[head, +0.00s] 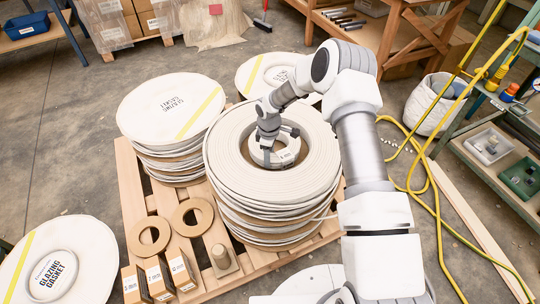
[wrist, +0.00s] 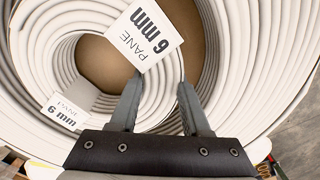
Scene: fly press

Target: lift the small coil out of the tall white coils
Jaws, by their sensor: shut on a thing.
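The small coil (head: 290,146) is a white ring with a white tag, in the round centre opening of the tall white coils (head: 228,168). In the wrist view my gripper (wrist: 160,90) is shut on the wall of the small coil (wrist: 157,103). One finger is inside its brown-floored hole and the other on its outer side, by the tall coils (wrist: 275,60). A tag reading "PANE 6 mm" (wrist: 147,33) hangs over the hole. In the head view my gripper (head: 270,138) reaches down into the opening and hides part of the small coil.
The tall coils stand on a wooden pallet (head: 130,190). A second white stack (head: 170,105) is close on the left, and another coil (head: 250,75) is behind. Cardboard rings (head: 150,236) and small boxes (head: 158,279) lie in front. A yellow hose (head: 436,215) runs on the right.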

